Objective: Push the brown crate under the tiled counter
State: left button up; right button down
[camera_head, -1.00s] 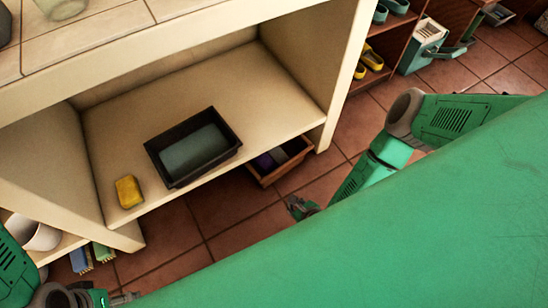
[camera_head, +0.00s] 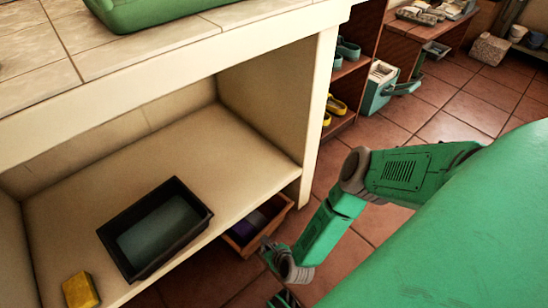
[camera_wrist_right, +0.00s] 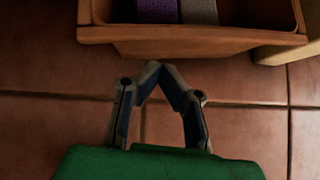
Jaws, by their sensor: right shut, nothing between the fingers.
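The brown crate (camera_head: 281,219) sits on the floor, partly under the lower shelf of the tiled counter (camera_head: 150,52), with its front end sticking out. Purple and grey items lie inside it. The crate's front wall (camera_wrist_right: 190,39) also spans the top of the right wrist view. My right gripper (camera_head: 266,247) is low beside the crate's front in the head view. In the wrist view its fingertips (camera_wrist_right: 160,68) meet, empty, a little short of the crate wall; I cannot tell the exact gap. My left gripper is not clearly in view.
On the counter's shelf (camera_head: 75,205) are a black basin (camera_head: 155,230) and a yellow sponge (camera_head: 80,290). A counter leg (camera_head: 304,188) stands close right of the crate. A shoe rack (camera_head: 358,75) and a green-white box (camera_head: 380,88) stand farther back. Tiled floor in front is open.

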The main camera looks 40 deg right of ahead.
jog(key=shift+w+a+r, duration=0.1)
jog(key=shift+w, duration=1.05)
jog(key=w, duration=0.6)
